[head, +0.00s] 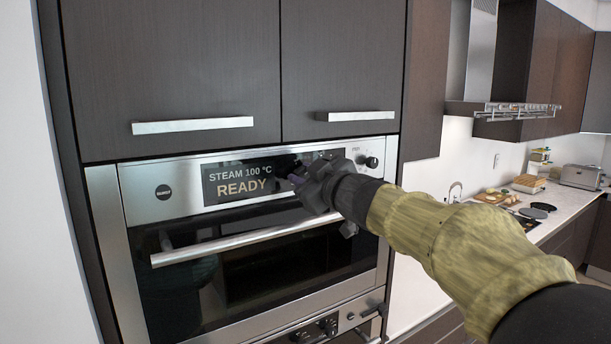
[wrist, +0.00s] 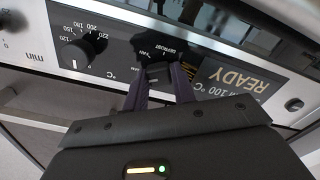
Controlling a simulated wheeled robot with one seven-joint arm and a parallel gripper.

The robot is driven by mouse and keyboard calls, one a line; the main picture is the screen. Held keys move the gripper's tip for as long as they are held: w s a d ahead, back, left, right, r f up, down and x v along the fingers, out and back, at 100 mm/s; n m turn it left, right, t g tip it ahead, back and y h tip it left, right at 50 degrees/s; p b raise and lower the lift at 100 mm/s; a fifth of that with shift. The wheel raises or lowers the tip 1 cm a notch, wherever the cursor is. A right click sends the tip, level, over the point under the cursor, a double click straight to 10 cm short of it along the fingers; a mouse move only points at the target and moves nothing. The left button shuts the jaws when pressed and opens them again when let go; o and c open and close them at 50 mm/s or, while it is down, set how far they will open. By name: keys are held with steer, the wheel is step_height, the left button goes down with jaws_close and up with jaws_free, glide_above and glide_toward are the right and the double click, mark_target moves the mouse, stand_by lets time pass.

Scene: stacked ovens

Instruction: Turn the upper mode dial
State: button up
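The upper oven's mode dial (wrist: 158,67) is a dark knob with printed mode marks around it, including DEFROST, in the wrist view. My gripper (wrist: 159,72) has its two fingers apart, one on each side of this dial. Whether they press on it is not clear. In the head view my gripper (head: 296,178) is at the upper oven panel, just right of the lit display (head: 236,183), and hides most of the dial. The display reads STEAM 100 °C READY.
A temperature dial (wrist: 76,54) sits close beside the mode dial in the wrist view. Another knob (head: 371,162) is at the panel's right end. A long oven door handle (head: 215,246) runs below the panel. Cabinet handles (head: 192,126) stick out above. A second oven's panel (head: 322,327) is lower down.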

steer(key=c, duration=0.5)
steer(key=shift+o, duration=0.2)
steer(key=shift+n, duration=0.4)
steer(key=n+b, duration=0.1)
steer(key=n, duration=0.4)
steer(key=shift+f, duration=0.15)
steer(key=n+b, duration=0.1)
steer(key=n, duration=0.5)
steer(key=o, duration=1)
